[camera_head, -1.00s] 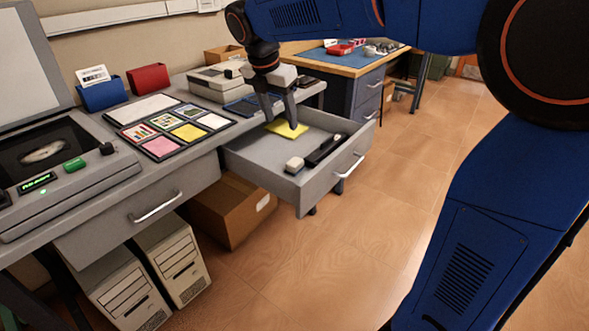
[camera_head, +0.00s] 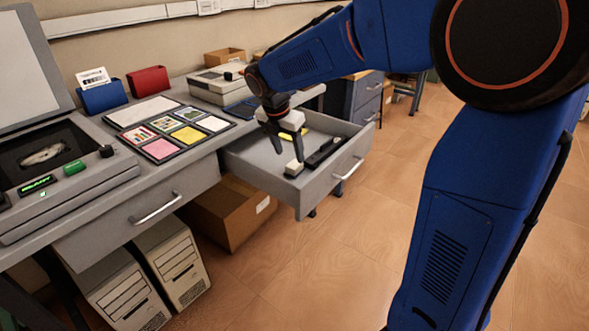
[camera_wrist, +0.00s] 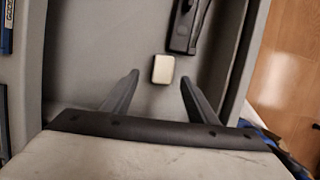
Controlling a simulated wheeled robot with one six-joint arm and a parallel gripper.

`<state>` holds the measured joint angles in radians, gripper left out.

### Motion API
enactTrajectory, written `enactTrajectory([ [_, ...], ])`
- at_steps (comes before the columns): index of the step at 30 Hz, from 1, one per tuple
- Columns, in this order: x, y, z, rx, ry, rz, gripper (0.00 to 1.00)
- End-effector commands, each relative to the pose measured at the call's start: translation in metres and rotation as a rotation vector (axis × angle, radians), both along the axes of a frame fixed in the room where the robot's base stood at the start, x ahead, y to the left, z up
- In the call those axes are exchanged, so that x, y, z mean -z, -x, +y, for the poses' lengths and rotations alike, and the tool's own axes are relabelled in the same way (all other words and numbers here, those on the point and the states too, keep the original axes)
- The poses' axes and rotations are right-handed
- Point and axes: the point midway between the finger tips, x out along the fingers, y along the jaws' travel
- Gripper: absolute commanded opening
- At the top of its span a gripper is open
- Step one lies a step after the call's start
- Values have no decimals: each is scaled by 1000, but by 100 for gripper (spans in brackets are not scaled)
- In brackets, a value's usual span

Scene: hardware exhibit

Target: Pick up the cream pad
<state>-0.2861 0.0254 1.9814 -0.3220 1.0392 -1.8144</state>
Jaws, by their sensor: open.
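The cream pad (camera_head: 293,168) is a small pale block with a dark base, lying on the floor of the open grey drawer (camera_head: 250,171). In the wrist view the cream pad (camera_wrist: 163,69) shows between and slightly beyond my fingertips. My gripper (camera_head: 288,154) is over the drawer, pointing down, its fingers apart with nothing held. In the wrist view my gripper (camera_wrist: 160,80) has a finger on each side of the pad's line, with clear gaps. I cannot tell its exact height above the pad.
A long black tool (camera_head: 323,152) lies close to the pad's right in the drawer. A yellow sheet (camera_head: 316,135), partly hidden by my gripper, lies farther back. The drawer's front wall and handle (camera_head: 351,168) stand near. Note cards in a tray (camera_head: 174,131) sit on the desk.

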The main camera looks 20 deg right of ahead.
Motion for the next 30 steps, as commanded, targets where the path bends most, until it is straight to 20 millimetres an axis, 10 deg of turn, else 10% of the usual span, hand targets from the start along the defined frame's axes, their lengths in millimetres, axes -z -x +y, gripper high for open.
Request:
enactTrajectory([
  [20, 45, -7, -17, 0, 0, 0, 53],
  [25, 44, -7, -17, 0, 0, 0, 12],
  [30, 44, -7, -17, 0, 0, 0, 9],
])
